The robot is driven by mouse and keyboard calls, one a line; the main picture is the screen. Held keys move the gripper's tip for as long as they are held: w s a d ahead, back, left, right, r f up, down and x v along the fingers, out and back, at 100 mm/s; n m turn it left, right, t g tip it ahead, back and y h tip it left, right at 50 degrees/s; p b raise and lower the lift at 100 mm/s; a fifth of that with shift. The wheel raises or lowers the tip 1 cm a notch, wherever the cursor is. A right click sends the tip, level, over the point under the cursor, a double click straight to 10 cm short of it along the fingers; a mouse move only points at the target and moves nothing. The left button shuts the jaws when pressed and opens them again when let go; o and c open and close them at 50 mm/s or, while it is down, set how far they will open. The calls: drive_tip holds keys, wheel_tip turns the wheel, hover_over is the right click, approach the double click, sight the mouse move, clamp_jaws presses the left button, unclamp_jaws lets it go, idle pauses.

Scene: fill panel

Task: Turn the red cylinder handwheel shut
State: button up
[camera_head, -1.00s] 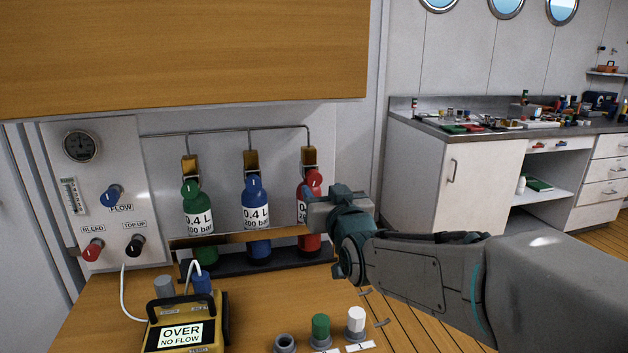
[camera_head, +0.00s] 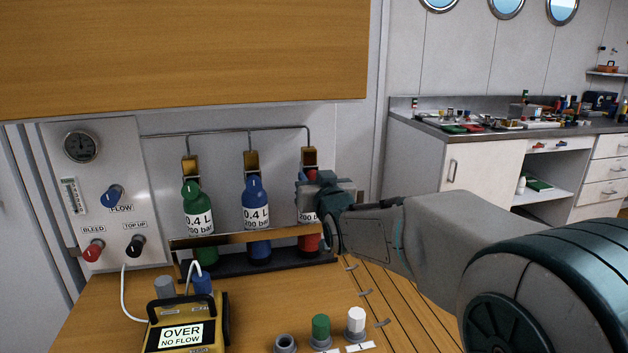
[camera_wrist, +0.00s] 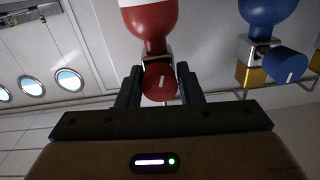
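The red handwheel (camera_wrist: 160,82) shows in the wrist view as a round knob with a white mark, at the neck of the red cylinder (camera_wrist: 152,25). My gripper (camera_wrist: 160,74) has one finger on each side of this handwheel. Little gap shows, and I cannot tell whether the fingers touch it. In the head view my gripper (camera_head: 316,188) is in front of the top of the red cylinder (camera_head: 312,243), hiding most of the handwheel and part of the label.
The blue cylinder (camera_head: 257,192) and green cylinder (camera_head: 192,197) stand to the left in the same rack. A gauge panel (camera_head: 150,190) is further left. A yellow meter (camera_head: 215,325) reading "OVER NO FLOW" and several capped fittings are on the wooden bench (camera_head: 270,300).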

drive_tip(key=c, duration=0.4)
drive_tip(key=shift+c, duration=0.2)
drive_tip(key=shift+b, duration=0.3)
